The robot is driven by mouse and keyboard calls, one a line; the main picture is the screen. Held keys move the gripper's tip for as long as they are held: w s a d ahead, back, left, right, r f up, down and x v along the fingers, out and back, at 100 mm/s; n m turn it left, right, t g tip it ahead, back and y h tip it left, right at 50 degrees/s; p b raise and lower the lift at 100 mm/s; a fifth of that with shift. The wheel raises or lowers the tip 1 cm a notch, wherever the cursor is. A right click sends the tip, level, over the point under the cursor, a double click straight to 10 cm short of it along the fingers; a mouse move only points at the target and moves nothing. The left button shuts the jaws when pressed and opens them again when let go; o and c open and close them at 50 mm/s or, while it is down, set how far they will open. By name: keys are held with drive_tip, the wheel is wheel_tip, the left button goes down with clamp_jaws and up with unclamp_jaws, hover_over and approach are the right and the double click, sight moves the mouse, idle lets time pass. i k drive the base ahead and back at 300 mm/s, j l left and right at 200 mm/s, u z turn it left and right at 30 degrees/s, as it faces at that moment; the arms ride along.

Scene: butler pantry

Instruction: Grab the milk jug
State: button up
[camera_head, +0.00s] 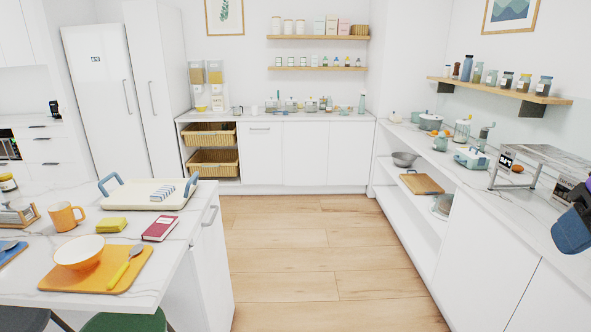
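I cannot single out the milk jug for certain. A small white upright vessel (254,110) and a grey one (237,111) stand at the left part of the back counter (345,116), too small to identify. Several small pots and jars stand along the right counter, among them a grey lidded pot (430,122) and a teal-and-white pot (470,158). My gripper does not show in this view.
An island (180,255) at the left holds a cream tray (140,195), an orange mug (65,217), a bowl (79,251) and an orange board (120,275). A metal rack (540,160) and a dark blue object (573,232) are at right. The wooden floor (310,255) between is clear.

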sight(254, 108)
drive_tip(key=i+u, duration=0.1)
drive_tip(key=i, duration=3.45)
drive_tip(key=i+u, duration=0.15)
drive_tip(key=i, duration=0.7)
drive_tip(key=i+l+u, duration=0.1)
drive_tip(key=i, duration=0.8)
drive_tip(key=i+j+u, duration=0.2)
drive_tip(key=i+u, duration=1.1)
drive_tip(key=i+l+u, duration=0.25)
drive_tip(key=u, duration=0.15)
drive_tip(key=i+j+u, duration=0.1)
drive_tip(key=i+u, duration=0.2)
drive_tip(key=i, duration=0.25)
drive_tip(key=i+u, duration=0.3)
drive_tip(key=i, duration=0.25)
drive_tip(key=i+z, duration=0.3)
drive_tip(key=i+j+z, duration=0.1)
drive_tip(key=i+z, duration=0.35)
drive_tip(key=z, duration=0.3)
drive_tip(key=i+z, duration=0.2)
drive_tip(key=z, duration=0.25)
drive_tip(key=i+j+z, duration=0.1)
drive_tip(key=z, duration=0.35)
drive_tip(key=i+j+z, duration=0.15)
drive_tip(key=z, duration=0.3)
drive_tip(key=i+j+z, duration=0.2)
drive_tip(key=j+z, duration=0.25)
drive_tip(key=l, duration=0.15)
